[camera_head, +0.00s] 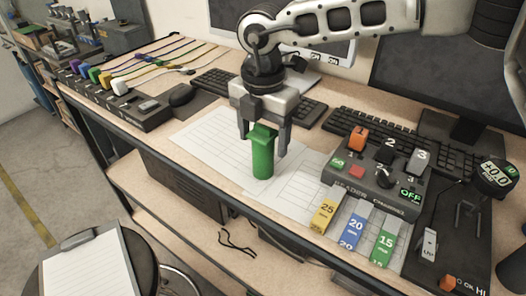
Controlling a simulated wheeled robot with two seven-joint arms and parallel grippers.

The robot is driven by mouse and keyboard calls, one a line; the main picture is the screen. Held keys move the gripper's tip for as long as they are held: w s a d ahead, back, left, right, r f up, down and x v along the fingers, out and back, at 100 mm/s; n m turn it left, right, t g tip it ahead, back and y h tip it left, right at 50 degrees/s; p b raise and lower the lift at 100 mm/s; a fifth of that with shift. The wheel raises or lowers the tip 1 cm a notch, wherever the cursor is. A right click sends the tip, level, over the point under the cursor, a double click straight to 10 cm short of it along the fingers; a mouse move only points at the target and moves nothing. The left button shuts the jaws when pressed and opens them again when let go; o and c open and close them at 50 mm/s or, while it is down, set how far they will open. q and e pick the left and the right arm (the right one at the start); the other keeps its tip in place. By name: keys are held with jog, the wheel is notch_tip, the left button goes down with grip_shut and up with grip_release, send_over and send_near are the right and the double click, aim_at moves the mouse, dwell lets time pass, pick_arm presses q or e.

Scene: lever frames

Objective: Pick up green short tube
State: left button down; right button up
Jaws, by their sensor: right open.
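The green short tube (263,160) stands upright on white paper sheets near the front edge of the workbench. My right gripper (264,142) is directly above it, pointing down, with one finger on each side of the tube's top. The jaws are open. I cannot tell whether either finger touches the tube. My left gripper is not in view.
A grey control box (375,176) with levers stands right of the tube. Yellow, blue and green labelled tabs (356,226) lie in front of it. Keyboards (395,140) and a monitor (445,60) are behind. A black mouse (182,95) and coloured connectors (105,80) are left.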

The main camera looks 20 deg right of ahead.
jog(key=c, duration=1.3)
grip_shut()
jog(key=shift+r, duration=0.1)
